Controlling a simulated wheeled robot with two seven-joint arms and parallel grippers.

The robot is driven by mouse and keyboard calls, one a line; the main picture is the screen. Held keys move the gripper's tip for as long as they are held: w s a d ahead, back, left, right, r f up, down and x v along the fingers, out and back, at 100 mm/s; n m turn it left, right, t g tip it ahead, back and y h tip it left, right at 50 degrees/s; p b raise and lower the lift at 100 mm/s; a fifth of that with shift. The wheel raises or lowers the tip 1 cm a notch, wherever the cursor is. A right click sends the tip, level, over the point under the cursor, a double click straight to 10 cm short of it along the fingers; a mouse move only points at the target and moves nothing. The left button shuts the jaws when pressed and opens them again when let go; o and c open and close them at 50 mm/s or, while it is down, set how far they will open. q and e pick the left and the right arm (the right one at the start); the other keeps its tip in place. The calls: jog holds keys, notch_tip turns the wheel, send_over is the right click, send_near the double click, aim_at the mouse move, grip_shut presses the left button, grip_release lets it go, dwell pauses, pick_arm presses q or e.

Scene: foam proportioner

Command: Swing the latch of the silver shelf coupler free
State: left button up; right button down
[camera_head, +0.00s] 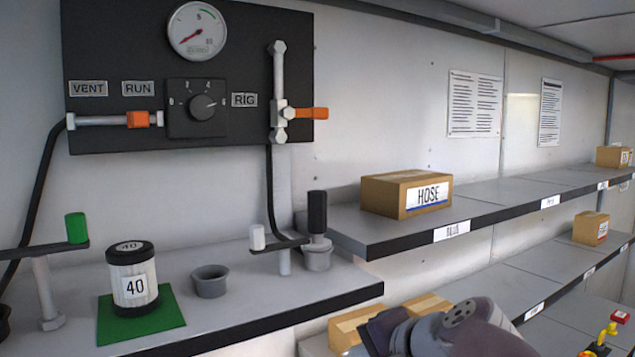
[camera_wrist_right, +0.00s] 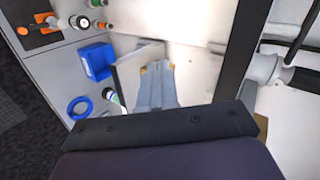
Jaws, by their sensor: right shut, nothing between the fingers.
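I cannot pick out the silver shelf coupler or its latch with certainty in either view. Small fittings with dark, green and white parts (camera_wrist_right: 80,21) show at the top left of the wrist view, too small to tell apart. My right gripper (camera_wrist_right: 156,68) is shut and empty in the wrist view, its grey fingers pointing away from the dark palm over a pale surface. In the head view my right arm enters at the bottom, right of centre, in front of the lower shelf; its fingertips are hidden there. My left gripper is not in view.
A black panel (camera_head: 225,60) carries a gauge and orange-handled valves. A black-and-white canister (camera_head: 133,280) stands on a green mat beside a grey cup (camera_head: 211,281). A HOSE box (camera_head: 406,193) sits on the upper shelf. A blue bin (camera_wrist_right: 96,61) shows in the wrist view.

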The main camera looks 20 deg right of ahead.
pick_arm(q)
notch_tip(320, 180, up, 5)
jog(key=p, duration=0.2)
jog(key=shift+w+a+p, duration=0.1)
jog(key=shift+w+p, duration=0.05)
jog(key=shift+p, duration=0.25)
pick_arm(e)
notch_tip(320, 180, up, 17)
jog(key=s+m+t, duration=0.2)
jog(key=t, duration=0.1)
jog(key=shift+f+t, duration=0.15)
jog(key=shift+t, duration=0.15)
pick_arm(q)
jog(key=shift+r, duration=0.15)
pick_arm(e)
jog(key=shift+w, duration=0.1)
jog(key=p, duration=0.6)
send_near(303, 241)
jog(key=x, duration=0.5)
jog(key=shift+w, duration=0.25)
jog(key=shift+w+f, duration=0.1)
jog(key=shift+w, duration=0.3)
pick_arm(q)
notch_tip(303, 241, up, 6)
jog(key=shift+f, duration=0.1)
